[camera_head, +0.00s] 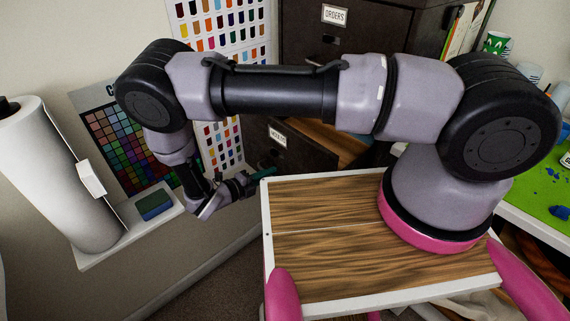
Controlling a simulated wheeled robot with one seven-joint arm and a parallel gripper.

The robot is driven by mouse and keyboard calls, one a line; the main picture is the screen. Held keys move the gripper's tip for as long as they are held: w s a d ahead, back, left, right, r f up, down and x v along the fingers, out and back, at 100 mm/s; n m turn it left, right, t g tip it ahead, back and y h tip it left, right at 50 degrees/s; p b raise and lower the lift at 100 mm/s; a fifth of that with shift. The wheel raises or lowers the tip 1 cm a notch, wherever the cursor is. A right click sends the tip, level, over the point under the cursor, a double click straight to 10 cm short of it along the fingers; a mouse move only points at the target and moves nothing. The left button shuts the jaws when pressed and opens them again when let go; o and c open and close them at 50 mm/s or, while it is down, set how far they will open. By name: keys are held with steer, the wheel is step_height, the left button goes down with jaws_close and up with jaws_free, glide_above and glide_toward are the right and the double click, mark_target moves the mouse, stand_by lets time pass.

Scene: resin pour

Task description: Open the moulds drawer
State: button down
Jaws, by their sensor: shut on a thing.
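The moulds drawer (301,155) is the dark lower drawer of the cabinet, with a small white label (278,136). Its front stands out from the cabinet, and brown wood shows behind its top edge, so it looks partly open. My gripper (264,175) is low at the drawer's front, left of my wooden top. It is shut at the handle area. The handle itself is small and mostly hidden by the fingers, and a teal piece shows beside them.
The cabinet's upper drawer (345,42), labelled ORDERS, looks shut. A white shelf (130,240) with a paper roll (62,180) and a green-blue block (154,204) is at left. A green mat (530,185) lies at right. Carpet (235,275) shows below my gripper.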

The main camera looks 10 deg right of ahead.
steer(key=f+v, duration=0.1)
steer(key=v, duration=0.5)
steer(key=shift+s+a+f, duration=0.15)
steer(key=shift+s+a, duration=0.1)
steer(key=shift+a, duration=0.05)
steer(key=c, duration=0.9)
jaws_free()
steer(key=v, duration=1)
steer(key=shift+s+a, duration=0.2)
steer(key=shift+a, duration=0.1)
